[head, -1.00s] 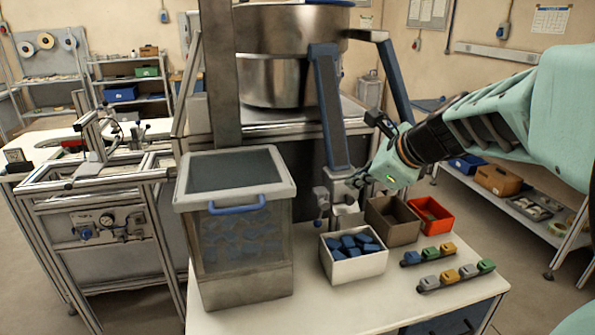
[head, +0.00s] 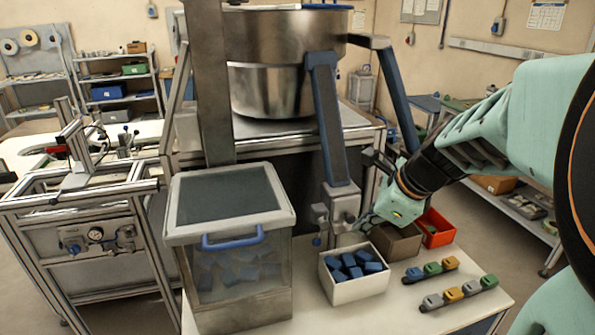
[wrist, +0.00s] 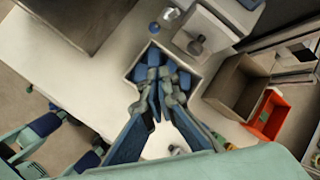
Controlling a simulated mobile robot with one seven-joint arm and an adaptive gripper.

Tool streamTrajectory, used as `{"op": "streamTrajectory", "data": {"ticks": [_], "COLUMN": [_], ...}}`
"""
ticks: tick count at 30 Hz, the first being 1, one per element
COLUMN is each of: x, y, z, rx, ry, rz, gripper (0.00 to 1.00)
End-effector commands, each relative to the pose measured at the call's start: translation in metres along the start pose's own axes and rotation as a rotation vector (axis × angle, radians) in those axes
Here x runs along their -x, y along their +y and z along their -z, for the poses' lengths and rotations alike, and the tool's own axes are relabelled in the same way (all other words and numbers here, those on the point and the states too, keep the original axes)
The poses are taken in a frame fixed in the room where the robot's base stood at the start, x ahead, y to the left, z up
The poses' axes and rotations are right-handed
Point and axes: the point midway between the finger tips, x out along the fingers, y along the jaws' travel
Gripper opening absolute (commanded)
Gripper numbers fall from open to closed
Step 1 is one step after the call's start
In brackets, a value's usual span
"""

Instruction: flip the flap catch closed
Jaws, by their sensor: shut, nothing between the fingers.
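The flap catch appears to be part of the grey metal fitting (head: 338,207) at the foot of the blue chute. A small knob hangs at its left side. In the wrist view, grey metal parts with a round knob (wrist: 196,46) show at the top, beyond the fingertips. My gripper (head: 362,224) is just right of the fitting in the head view, above the bins. It also shows in the wrist view (wrist: 160,108), shut and empty, over the white bin. Whether it touches the fitting is unclear, and the flap's own position cannot be made out.
The white bin (head: 338,293) of blue parts stands below the chute. A brown bin (head: 398,246) and a red bin (head: 436,232) are to its right. A lidded clear hopper (head: 237,285) stands left. Rows of coloured blocks (head: 462,291) lie at the table's right.

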Motion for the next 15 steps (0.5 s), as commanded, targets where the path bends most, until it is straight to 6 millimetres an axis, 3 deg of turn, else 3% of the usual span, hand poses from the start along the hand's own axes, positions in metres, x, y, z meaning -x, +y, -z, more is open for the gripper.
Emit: {"op": "streamTrajectory", "data": {"ticks": [15], "x": [-0.085], "y": [0.002], "z": [0.002], "rx": [0.001], "ry": [-0.001], "rz": [-0.002], "gripper": [0.00]}}
